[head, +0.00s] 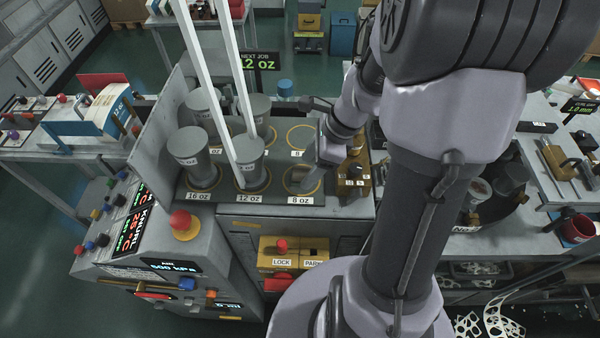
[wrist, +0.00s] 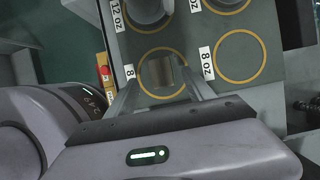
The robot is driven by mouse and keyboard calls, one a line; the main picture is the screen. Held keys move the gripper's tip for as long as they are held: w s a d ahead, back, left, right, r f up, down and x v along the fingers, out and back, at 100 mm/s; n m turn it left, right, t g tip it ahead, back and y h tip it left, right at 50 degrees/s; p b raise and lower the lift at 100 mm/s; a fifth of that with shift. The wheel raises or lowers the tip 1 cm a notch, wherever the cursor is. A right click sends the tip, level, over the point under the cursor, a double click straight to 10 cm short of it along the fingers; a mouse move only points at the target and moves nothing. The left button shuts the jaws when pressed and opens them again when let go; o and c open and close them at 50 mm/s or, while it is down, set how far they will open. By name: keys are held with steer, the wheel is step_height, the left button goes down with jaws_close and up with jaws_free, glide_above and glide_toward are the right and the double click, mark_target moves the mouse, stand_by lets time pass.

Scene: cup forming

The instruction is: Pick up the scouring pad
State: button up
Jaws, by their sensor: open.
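My gripper (wrist: 167,75) is open over the ring marked 8 oz (wrist: 150,90) on the grey rack top. In the head view my gripper (head: 308,178) is low above the front right 8 oz place, partly hidden by its own wrist. A small brownish-grey patch (wrist: 168,72) shows between the fingertips inside the ring; it may be the scouring pad, but it is too small to tell. I cannot make out the pad surely in the head view.
Grey tapered cups stand on the rack's left and middle places, such as the 16 oz cup (head: 190,155) and the 12 oz cup (head: 246,160). Two pale upright rods rise beside them. A brass block (head: 356,176) stands right of my gripper. The back 8 oz ring (head: 300,137) is empty.

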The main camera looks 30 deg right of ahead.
mark_target(304, 170)
steer(key=x, duration=0.3)
steer(key=shift+w, duration=0.25)
steer(key=shift+s+r, duration=0.1)
steer(key=shift+c, duration=0.6)
jaws_close()
step_height(304, 170, up, 4)
steer(key=p, duration=0.3)
steer(key=s+a+b, duration=0.3)
steer(key=s+b, duration=0.5)
steer(key=s, duration=0.7)
steer(key=shift+s+r, duration=0.3)
steer(key=shift+r, duration=0.2)
